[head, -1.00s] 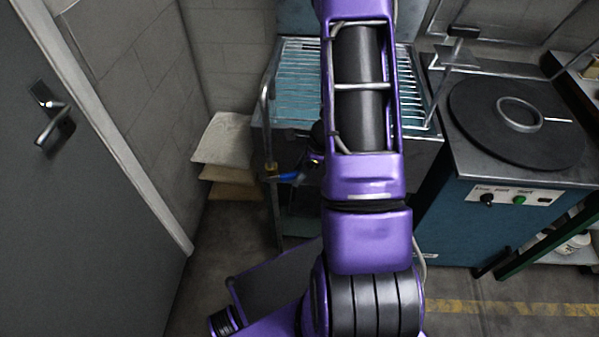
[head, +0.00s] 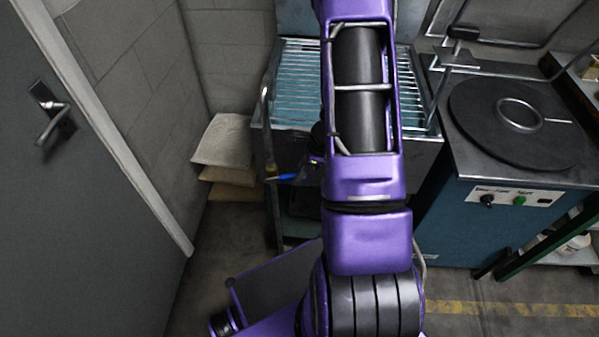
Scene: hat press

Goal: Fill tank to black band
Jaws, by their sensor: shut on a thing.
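A blue valve lever (head: 284,178) sits low on a thin upright pipe (head: 266,125) at the left front corner of a teal unit with a slatted metal rack (head: 300,62). My gripper (head: 308,170) shows only as a small dark and purple part at the lever's right end; my own arm hides most of it. It appears shut on the blue lever. I cannot make out a tank level or a black band in this view.
A blue machine with a round black plate (head: 515,122) and a control panel (head: 515,197) stands at right. Stacked sacks (head: 224,145) lie by the left wall. A grey door (head: 85,215) fills the left side. Some floor is clear between door and unit.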

